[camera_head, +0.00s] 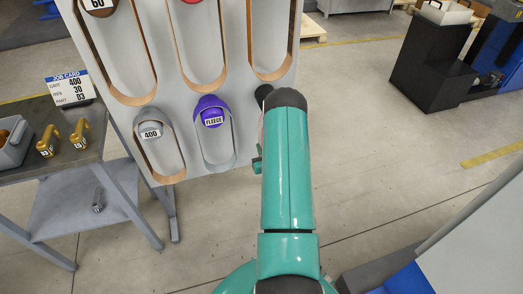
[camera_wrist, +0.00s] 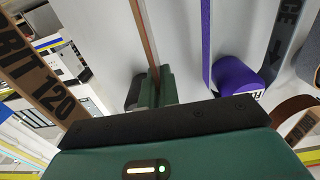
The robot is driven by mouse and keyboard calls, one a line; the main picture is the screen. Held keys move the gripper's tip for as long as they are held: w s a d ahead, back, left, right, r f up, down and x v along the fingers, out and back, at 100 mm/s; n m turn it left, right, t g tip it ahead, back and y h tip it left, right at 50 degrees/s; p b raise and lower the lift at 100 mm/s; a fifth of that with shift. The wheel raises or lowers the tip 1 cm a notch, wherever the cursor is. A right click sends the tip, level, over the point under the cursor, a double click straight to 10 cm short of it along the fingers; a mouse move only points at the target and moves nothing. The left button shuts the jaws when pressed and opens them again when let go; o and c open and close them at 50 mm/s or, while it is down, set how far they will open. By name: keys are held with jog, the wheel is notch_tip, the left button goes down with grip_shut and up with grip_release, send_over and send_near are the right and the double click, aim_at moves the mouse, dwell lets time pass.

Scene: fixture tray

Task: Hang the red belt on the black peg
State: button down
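My gripper (camera_wrist: 156,92) is shut on a reddish-brown strip, the red belt (camera_wrist: 147,40), seen edge-on between the green fingers in front of the grey panel. A wide brown band printed "120" (camera_wrist: 42,88) shows to its left; I cannot tell whether it is part of the same loop. The black peg (camera_wrist: 134,92) sticks out just beside the left finger, partly hidden. In the head view the black peg (camera_head: 263,92) shows at the panel's lower right, mostly behind my teal arm. The arm hides most of my gripper and the belt there.
A purple "FLEECE" peg (camera_head: 211,112) with a grey belt is beside the black peg, and a grey "400" peg (camera_head: 150,131) hangs another belt. Brown-edged belts hang above. A side table (camera_head: 30,168) with a job card (camera_head: 71,89) stands left.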

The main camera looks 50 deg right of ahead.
jog(key=shift+w+d, duration=0.15)
jog(key=shift+w, duration=0.1)
jog(key=shift+w, duration=0.1)
jog(key=shift+x, duration=1.4)
jog(key=shift+w+d, duration=0.1)
jog(key=shift+w, duration=0.05)
jog(key=shift+x, duration=1.55)
jog(key=shift+x, duration=1.3)
jog(key=shift+w, duration=0.15)
jog(key=shift+x, duration=0.85)
